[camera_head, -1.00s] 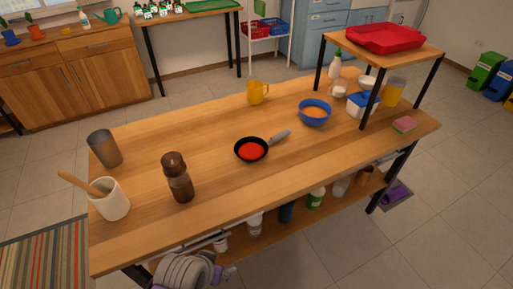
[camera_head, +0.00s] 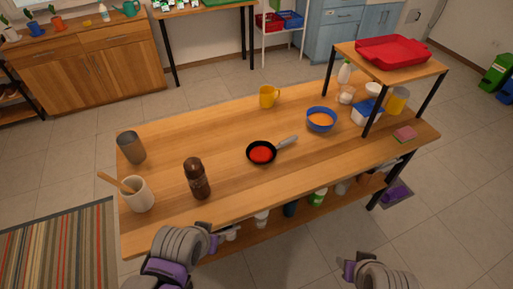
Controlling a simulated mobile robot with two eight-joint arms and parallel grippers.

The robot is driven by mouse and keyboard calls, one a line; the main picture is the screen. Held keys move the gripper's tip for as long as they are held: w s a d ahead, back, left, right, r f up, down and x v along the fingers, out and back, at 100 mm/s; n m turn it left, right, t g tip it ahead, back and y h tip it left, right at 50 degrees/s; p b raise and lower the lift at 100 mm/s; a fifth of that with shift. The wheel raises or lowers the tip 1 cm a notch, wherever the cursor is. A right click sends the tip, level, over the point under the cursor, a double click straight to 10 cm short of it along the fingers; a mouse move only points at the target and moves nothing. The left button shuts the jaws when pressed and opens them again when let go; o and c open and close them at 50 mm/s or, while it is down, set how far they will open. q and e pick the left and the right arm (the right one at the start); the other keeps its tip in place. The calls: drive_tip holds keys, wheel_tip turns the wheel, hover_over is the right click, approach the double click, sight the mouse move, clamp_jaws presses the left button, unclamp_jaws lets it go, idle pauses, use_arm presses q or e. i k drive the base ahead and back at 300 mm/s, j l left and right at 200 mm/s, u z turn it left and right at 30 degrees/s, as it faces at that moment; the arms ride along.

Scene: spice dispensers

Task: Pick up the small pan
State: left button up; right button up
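The small pan (camera_head: 261,153) is black with red contents and a grey handle pointing up and to the right. It sits upright on the middle of the wooden table (camera_head: 225,178). My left gripper (camera_head: 226,235) is at the table's front edge, below and left of the pan and well apart from it. My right gripper (camera_head: 349,270) is at the bottom of the view, in front of the table and far from the pan. The fingers of both are too small and partly hidden to show whether they are open. Nothing hides the pan.
A brown bottle (camera_head: 197,178), a white utensil pot (camera_head: 138,195) and a grey cup (camera_head: 131,147) stand left. A blue bowl (camera_head: 320,119) stands right of the pan, a yellow mug (camera_head: 268,96) behind it. A raised shelf with a red tray (camera_head: 392,51) stands at right.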

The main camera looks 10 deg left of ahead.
sight(260, 152)
drive_tip(key=i+l+u, duration=0.2)
drive_tip(key=u, duration=0.25)
drive_tip(key=i+l+u, duration=0.15)
drive_tip(key=l+u, duration=0.35)
drive_tip(key=i+l+u, duration=0.15)
drive_tip(key=l, duration=0.35)
drive_tip(key=l+u, duration=0.15)
drive_tip(key=l, duration=0.35)
drive_tip(key=i+l, duration=0.1)
drive_tip(key=l, duration=0.95)
drive_tip(key=i+l, duration=0.15)
drive_tip(key=l, duration=0.4)
